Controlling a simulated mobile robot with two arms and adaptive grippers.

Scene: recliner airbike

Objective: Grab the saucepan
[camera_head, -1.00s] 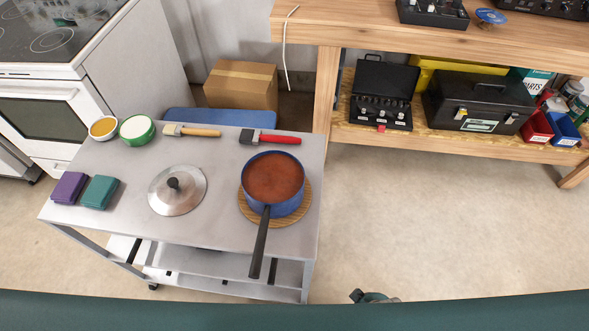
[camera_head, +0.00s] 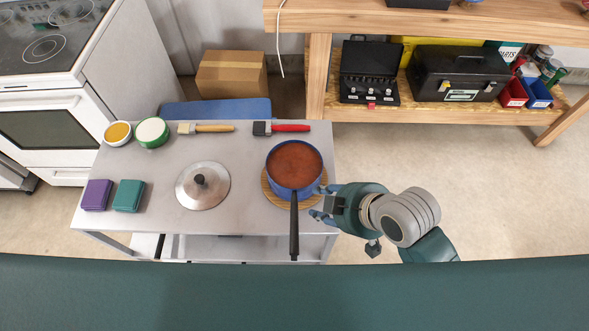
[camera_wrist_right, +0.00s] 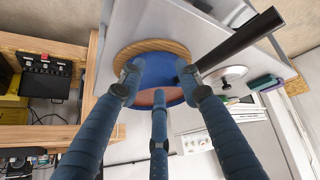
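The blue saucepan (camera_head: 293,165) holds a reddish-brown content and stands on a round wooden trivet (camera_head: 270,195) at the right of the metal cart. Its black handle (camera_head: 294,232) points toward me, past the cart's front edge. My right gripper (camera_head: 322,203) is at the pan's right side, close to the handle, with its fingers spread. In the right wrist view, the open fingers (camera_wrist_right: 158,85) point at the blue pan wall (camera_wrist_right: 152,72), and the handle (camera_wrist_right: 243,40) runs off to the upper right. Contact cannot be told. My left gripper is out of view.
On the cart (camera_head: 240,180) are a pan lid (camera_head: 203,188), a red-handled brush (camera_head: 282,128), a wooden-handled brush (camera_head: 206,128), two bowls, and purple and teal cloths (camera_head: 128,196). A workbench (camera_head: 430,22) stands behind right. The floor right of the cart is clear.

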